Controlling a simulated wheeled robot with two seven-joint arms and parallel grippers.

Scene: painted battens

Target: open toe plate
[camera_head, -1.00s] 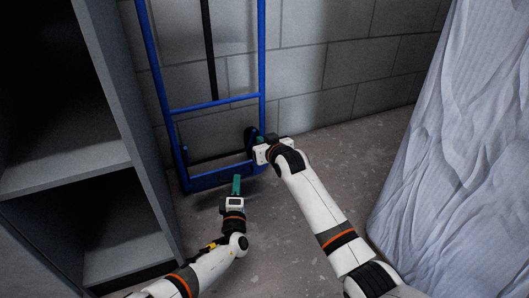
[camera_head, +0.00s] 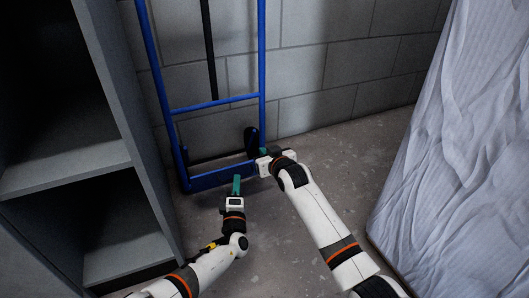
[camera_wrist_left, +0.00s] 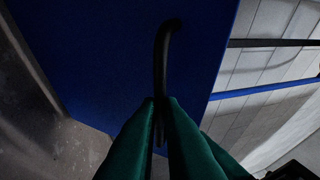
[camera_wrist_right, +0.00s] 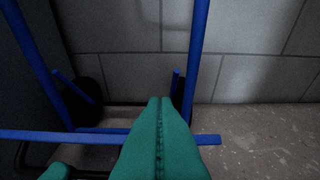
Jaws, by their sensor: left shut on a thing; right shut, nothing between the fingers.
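A blue hand truck leans at the block wall. Its blue toe plate (camera_head: 222,177) is a narrow band low at the front of the frame; in the left wrist view it is a broad blue face (camera_wrist_left: 120,60). A black bent rod (camera_wrist_left: 161,60) stands out in front of that face. My left gripper (camera_head: 237,180) is shut on the rod, its green fingers (camera_wrist_left: 160,105) either side of it. My right gripper (camera_head: 263,151) is shut and empty by the plate's right end. In the right wrist view its green fingers (camera_wrist_right: 160,102) partly cover a thin blue bar (camera_wrist_right: 70,137).
A grey shelf unit (camera_head: 120,120) stands close on the left. A pale draped sheet (camera_head: 455,150) fills the right side. Dark wheels (camera_wrist_right: 85,100) sit behind the blue bar. The concrete floor (camera_head: 320,155) between wall and sheet is clear.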

